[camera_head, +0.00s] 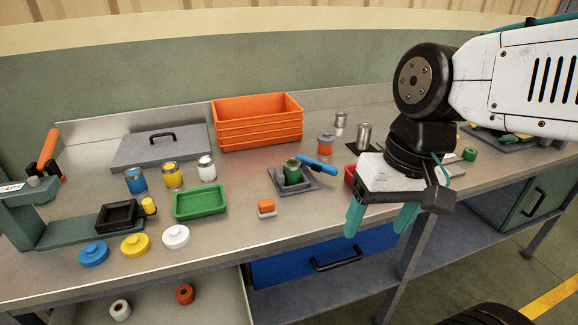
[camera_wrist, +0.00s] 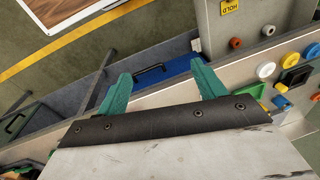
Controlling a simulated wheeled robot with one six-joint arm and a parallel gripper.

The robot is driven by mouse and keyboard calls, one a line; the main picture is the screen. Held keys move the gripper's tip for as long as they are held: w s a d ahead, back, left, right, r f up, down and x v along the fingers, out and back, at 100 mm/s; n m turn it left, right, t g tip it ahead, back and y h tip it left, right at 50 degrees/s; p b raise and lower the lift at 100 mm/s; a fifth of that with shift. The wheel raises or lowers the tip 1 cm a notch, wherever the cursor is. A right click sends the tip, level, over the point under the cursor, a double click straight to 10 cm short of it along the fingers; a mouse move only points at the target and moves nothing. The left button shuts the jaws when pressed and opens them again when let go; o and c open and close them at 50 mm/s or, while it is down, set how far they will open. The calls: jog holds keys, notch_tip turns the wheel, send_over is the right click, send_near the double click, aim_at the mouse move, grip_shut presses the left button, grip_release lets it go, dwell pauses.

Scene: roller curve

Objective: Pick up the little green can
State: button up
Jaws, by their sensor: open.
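A little green can (camera_head: 292,172) with a metal rim stands upright on a grey square plate (camera_head: 310,183) near the middle of the workbench. A blue-handled tool lies just right of it. My gripper (camera_head: 383,222) hangs in front of the bench's front edge, right of the can and apart from it. Its two teal fingers are spread with nothing between them. In the wrist view my gripper (camera_wrist: 160,84) also shows open and empty, facing the bench front and floor. The green can cannot be made out in the wrist view.
Stacked orange crates (camera_head: 257,143) stand behind the can. A green tray (camera_head: 200,203) and several small cans, including a yellow one (camera_head: 172,175), stand left of it. An orange-and-white block (camera_head: 267,208) lies in front. A blue drawer (camera_head: 320,258) is below the bench top.

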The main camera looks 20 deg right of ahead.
jog(key=w+a+f+m+y, duration=0.1)
jog(key=w+a+m+y, duration=0.3)
jog(key=w, duration=0.1)
jog(key=m+t+y, duration=0.5)
jog(key=m+t, duration=0.4)
jog(key=m, duration=1.2)
send_near(294, 163)
jog(key=a, duration=0.2)
jog(key=shift+m+h, duration=0.3)
jog(key=x, duration=0.4)
jog(key=d+x, duration=0.1)
jog(key=x, duration=0.2)
jog(key=shift+w+a+f, duration=0.15)
jog(key=shift+w, duration=0.3)
jog(key=shift+w+a, duration=0.2)
jog(key=c, duration=1.1)
